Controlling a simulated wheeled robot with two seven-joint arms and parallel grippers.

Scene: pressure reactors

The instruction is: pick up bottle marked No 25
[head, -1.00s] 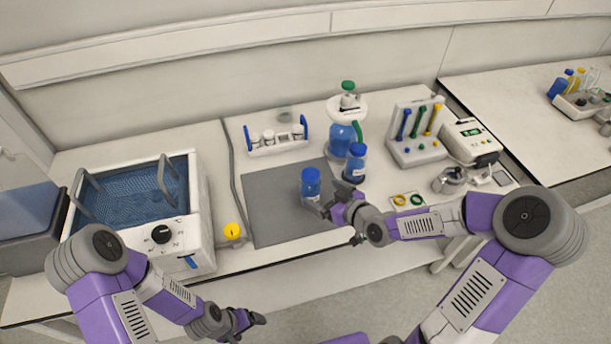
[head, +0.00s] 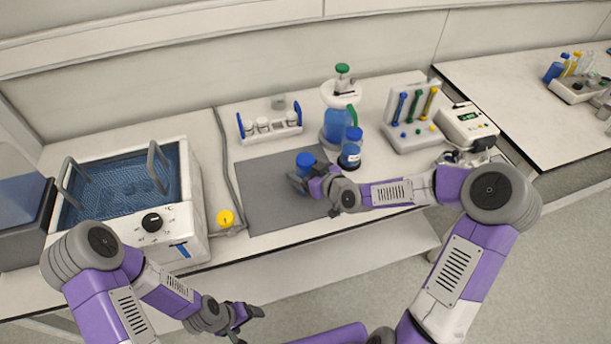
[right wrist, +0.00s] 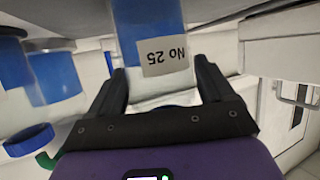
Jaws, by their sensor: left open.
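The bottle marked No 25 (right wrist: 150,30) fills the top middle of the right wrist view, its label upside down there. In the head view the blue-capped bottle (head: 305,159) stands on the grey mat, partly hidden by my right gripper (head: 303,184). In the right wrist view the fingers of my right gripper (right wrist: 161,68) lie on either side of the bottle's lower part. Whether they press on it I cannot tell. My left gripper (head: 246,318) is open and empty, in front of the bench and away from the bottle.
Another blue-capped bottle (head: 351,150) stands close to the right, beside a green-topped vessel (head: 338,122). A vial rack (head: 270,125) is behind the mat (head: 262,205). A water bath (head: 190,205) stands at left. The mat's left part is clear.

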